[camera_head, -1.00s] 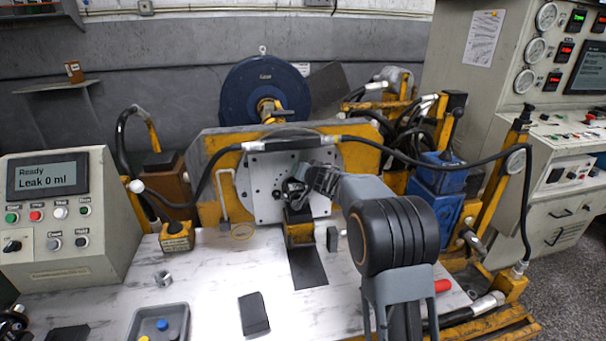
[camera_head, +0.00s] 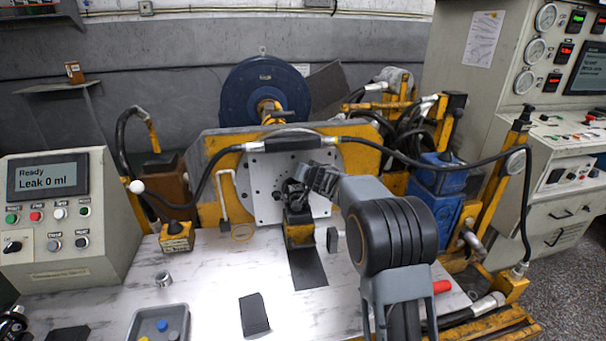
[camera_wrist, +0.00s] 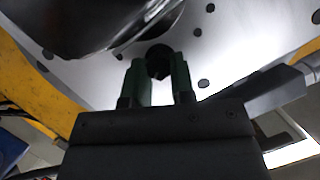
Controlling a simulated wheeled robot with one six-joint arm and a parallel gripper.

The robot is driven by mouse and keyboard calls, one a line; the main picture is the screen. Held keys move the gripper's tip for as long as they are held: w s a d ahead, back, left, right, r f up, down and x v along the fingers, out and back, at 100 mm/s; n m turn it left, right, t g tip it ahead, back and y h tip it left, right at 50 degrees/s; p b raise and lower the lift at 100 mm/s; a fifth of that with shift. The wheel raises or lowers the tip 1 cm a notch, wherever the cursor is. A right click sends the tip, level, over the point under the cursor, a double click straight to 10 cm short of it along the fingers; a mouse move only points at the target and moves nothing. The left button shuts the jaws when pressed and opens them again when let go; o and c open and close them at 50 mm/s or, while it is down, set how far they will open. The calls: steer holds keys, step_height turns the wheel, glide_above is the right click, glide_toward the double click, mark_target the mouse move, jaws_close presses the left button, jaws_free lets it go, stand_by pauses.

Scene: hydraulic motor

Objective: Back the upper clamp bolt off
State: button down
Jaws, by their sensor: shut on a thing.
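In the wrist view my gripper (camera_wrist: 158,82) has its two green fingers closed on a dark bolt head (camera_wrist: 158,58), which I take to be the upper clamp bolt. Behind it is the pale round mounting plate (camera_wrist: 225,50) with dark holes. In the head view my gripper (camera_head: 290,190) is at the front of the light plate (camera_head: 265,172), above the yellow block (camera_head: 299,236). The bolt is hidden there by my gripper and wrist. A dark, glossy rounded body (camera_wrist: 90,22) fills the upper left of the wrist view.
A black hose (camera_head: 400,160) arches across the plate top. The control box reading "Leak 0 ml" (camera_head: 50,178) stands left. A grey tray (camera_head: 158,326), a metal ring (camera_head: 163,279) and a dark block (camera_head: 254,314) lie on the white bench, with free room between them.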

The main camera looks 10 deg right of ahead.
steer(key=shift+a+r+n+h, duration=0.15)
steer(key=shift+n+h, duration=0.45)
steer(key=shift+n, duration=0.4)
steer(key=c, duration=1)
jaws_free()
steer(key=shift+o, duration=0.2)
steer(key=shift+s, duration=0.1)
steer(key=p+v, duration=0.2)
steer(key=v, duration=1.1)
steer(key=shift+s+r, duration=0.2)
steer(key=shift+s, duration=0.05)
